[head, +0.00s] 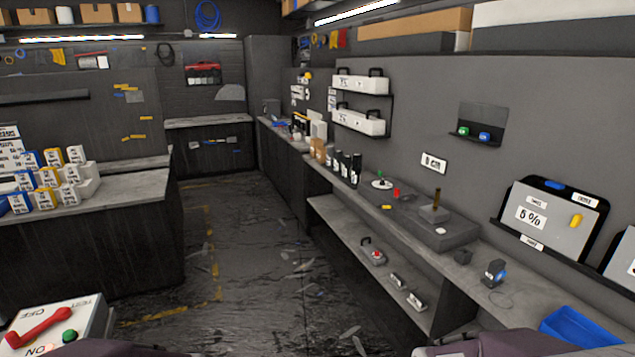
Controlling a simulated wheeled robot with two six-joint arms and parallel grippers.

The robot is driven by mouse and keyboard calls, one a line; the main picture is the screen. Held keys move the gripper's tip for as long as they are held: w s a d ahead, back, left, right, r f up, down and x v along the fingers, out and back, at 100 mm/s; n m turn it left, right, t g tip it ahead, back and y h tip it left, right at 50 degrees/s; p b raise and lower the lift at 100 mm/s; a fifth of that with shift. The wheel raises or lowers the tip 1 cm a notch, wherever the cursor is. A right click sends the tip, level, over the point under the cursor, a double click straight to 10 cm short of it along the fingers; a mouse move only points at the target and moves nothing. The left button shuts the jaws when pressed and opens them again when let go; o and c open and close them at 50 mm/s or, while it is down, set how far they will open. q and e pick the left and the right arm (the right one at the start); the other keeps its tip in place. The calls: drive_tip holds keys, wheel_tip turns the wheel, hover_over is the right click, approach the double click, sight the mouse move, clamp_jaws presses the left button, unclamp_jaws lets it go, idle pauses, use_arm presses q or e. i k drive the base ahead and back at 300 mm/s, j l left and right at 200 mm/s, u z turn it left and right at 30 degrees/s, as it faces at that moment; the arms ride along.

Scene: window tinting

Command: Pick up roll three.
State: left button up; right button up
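I cannot pick out a roll marked three in the head view. Two long white pieces with dark handles and black print lie on a wall rack: an upper one (358,84) and a lower one (357,123). Their print is too small to read surely. Several white, blue and yellow labelled pieces (45,180) stand in rows on the left counter; their labels are also too small to read. Neither of my grippers shows. Only parts of my arms may show along the bottom edge.
A long workbench (465,262) runs along the right wall, with bottles (347,167), small tools and a blue tray (582,330). A red-levered switch box (85,318) is at bottom left. The floor (250,240) between the counters is mostly open, with scattered scraps.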

sight(347, 164)
drive_tip(key=i, duration=3.25)
drive_tip(key=i+l+z, duration=0.2)
drive_tip(key=i+z, duration=0.3)
drive_tip(key=i+l, duration=0.1)
